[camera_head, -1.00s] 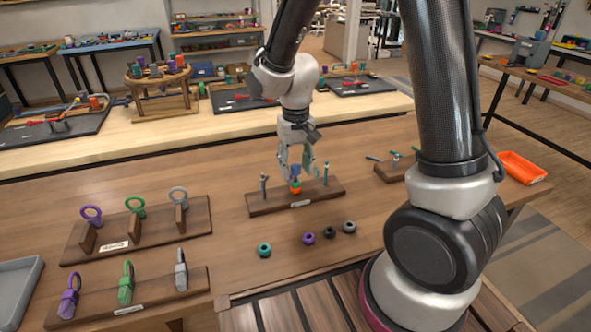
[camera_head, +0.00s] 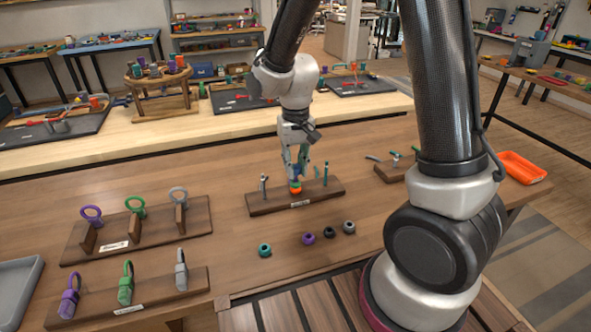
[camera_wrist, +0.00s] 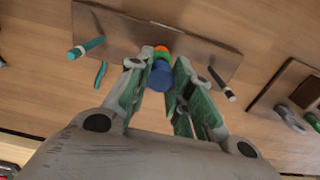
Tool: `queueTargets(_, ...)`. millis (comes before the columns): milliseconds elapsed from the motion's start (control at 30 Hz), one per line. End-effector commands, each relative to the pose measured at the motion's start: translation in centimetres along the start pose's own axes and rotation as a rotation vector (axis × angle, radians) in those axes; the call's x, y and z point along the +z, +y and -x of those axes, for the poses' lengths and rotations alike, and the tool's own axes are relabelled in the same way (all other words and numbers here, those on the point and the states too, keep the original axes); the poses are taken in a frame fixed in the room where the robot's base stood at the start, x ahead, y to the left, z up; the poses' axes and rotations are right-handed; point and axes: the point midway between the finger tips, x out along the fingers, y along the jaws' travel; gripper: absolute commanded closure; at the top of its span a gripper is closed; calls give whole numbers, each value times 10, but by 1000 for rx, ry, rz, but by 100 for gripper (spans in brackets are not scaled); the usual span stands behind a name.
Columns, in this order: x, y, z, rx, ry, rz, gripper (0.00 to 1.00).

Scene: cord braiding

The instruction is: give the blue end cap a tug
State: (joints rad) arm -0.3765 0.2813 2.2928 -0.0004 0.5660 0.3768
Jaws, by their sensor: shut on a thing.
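The blue end cap (camera_wrist: 160,76) sits at the top of a short stack with green and orange parts (camera_head: 295,188), in the middle of a wooden block (camera_head: 263,207). In the wrist view the cap is between the fingers of my gripper (camera_wrist: 158,72), which are closed on it from both sides. In the head view my gripper (camera_head: 297,172) comes down from above, and its fingers hide most of the cap. The cap appears to be still on the stack.
Thin upright pegs stand on both sides of the stack, close to my fingers. Loose teal (camera_head: 265,249), purple (camera_head: 309,238), black and grey pieces lie in front. Ring-holding racks (camera_head: 140,238) stand left. An orange tray (camera_head: 521,168) is at right.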

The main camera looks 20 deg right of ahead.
Motion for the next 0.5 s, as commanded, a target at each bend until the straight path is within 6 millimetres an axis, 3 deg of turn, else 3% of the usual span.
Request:
queueTargets(100, 0, 0, -2, 0, -2, 0, 99)
queueTargets(233, 1, 0, -2, 0, -2, 0, 100)
queueTargets(267, 1, 0, -2, 1, -2, 0, 77)
queueTargets(300, 1, 0, -2, 1, -2, 0, 70)
queueTargets(400, 1, 0, -2, 0, -2, 0, 53)
queueTargets(500, 1, 0, -2, 0, -2, 0, 53)
